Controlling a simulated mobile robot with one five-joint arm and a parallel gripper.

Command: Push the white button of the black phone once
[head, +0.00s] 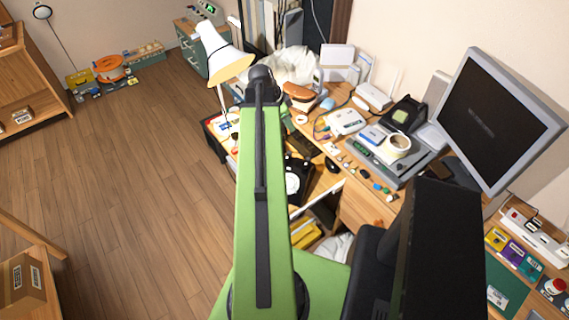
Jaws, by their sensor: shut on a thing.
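A black phone (300,168) with a round white dial (292,184) lies on the wooden desk, just right of my green arm in the head view. My arm covers part of the desk to its left. I cannot make out a separate white button on the phone at this size. My gripper does not show in this view, so I cannot place it relative to the phone.
A white lamp (229,60) stands behind my arm. A power strip (535,232) is at right. The wooden floor (130,190) at left is clear.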

